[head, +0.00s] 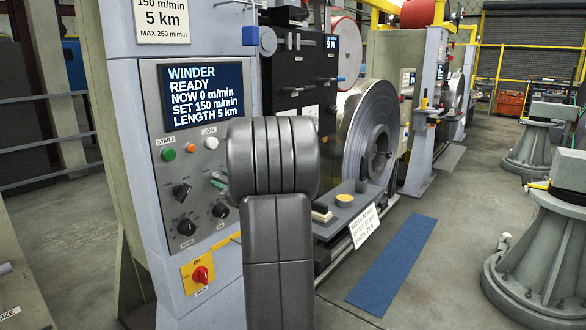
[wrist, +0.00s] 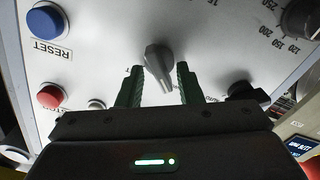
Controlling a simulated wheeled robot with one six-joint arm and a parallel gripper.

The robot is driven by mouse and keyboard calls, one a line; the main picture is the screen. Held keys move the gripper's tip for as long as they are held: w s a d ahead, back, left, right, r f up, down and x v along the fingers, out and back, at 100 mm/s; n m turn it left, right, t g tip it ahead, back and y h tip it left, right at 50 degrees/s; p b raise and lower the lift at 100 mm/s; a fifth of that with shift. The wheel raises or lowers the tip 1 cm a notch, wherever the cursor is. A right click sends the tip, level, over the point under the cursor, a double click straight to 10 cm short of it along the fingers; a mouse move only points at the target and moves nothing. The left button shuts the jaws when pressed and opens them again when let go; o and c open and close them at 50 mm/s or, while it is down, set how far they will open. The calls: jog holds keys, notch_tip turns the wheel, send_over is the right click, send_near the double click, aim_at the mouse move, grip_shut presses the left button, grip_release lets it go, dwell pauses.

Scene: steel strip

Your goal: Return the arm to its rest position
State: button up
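My arm (head: 278,235) stands raised in front of the winder's control panel (head: 152,125) in the head view. My gripper (wrist: 159,67) shows two green fingers, apart, in the wrist view. A grey pointer knob (wrist: 158,62) on the panel sits between and just beyond the fingertips; I cannot tell whether they touch it. In the head view most of my gripper is hidden behind my arm, and only a bit of green finger (head: 219,182) shows close to the panel.
The panel carries a green START button (head: 168,155), dark knobs (head: 182,191) and a red switch (head: 200,275). A blue RESET button (wrist: 46,20) and a red button (wrist: 50,96) are near the gripper. A steel coil (head: 365,135) stands behind; a blue mat (head: 395,265) lies on open floor.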

jog(key=shift+d+m+p, duration=0.1)
jog(key=shift+m+p, duration=1.6)
jog(key=shift+m, duration=0.6)
jog(key=shift+w+d, duration=0.1)
